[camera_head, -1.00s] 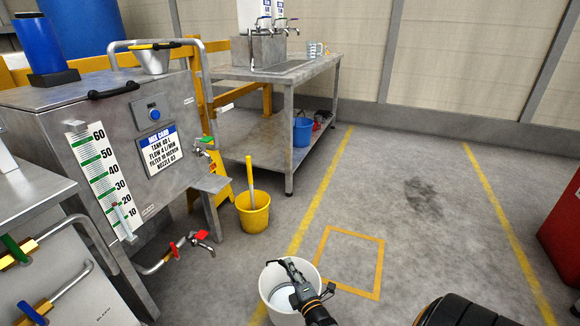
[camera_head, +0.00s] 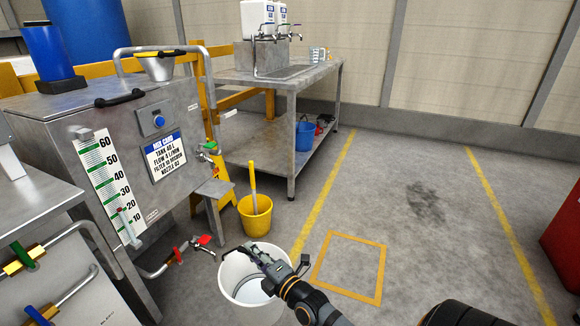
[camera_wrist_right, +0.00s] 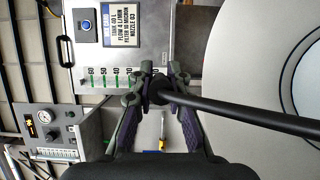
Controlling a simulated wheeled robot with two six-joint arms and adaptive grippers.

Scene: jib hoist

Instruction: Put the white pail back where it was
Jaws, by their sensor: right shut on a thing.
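The white pail (camera_head: 238,268) is in the lower middle of the head view, its mouth facing up. My right gripper (camera_head: 258,257) reaches over its mouth from the lower right. In the wrist view my right gripper (camera_wrist_right: 157,88) is shut on the pail's dark bar handle (camera_wrist_right: 240,115); a large pale rounded surface of the pail (camera_wrist_right: 250,65) fills the right side. The pail's base is cut off by the frame, so I cannot tell whether it touches the floor. An orange square outline (camera_head: 346,294) on the floor lies empty to its right. My left gripper is not in view.
A yellow bucket (camera_head: 255,222) with a stick stands behind the pail. A red-handled tap (camera_head: 203,243) and steel tank (camera_head: 105,110) are at left. A steel bench (camera_head: 300,85) holds a blue bucket (camera_head: 304,136) on its lower shelf.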

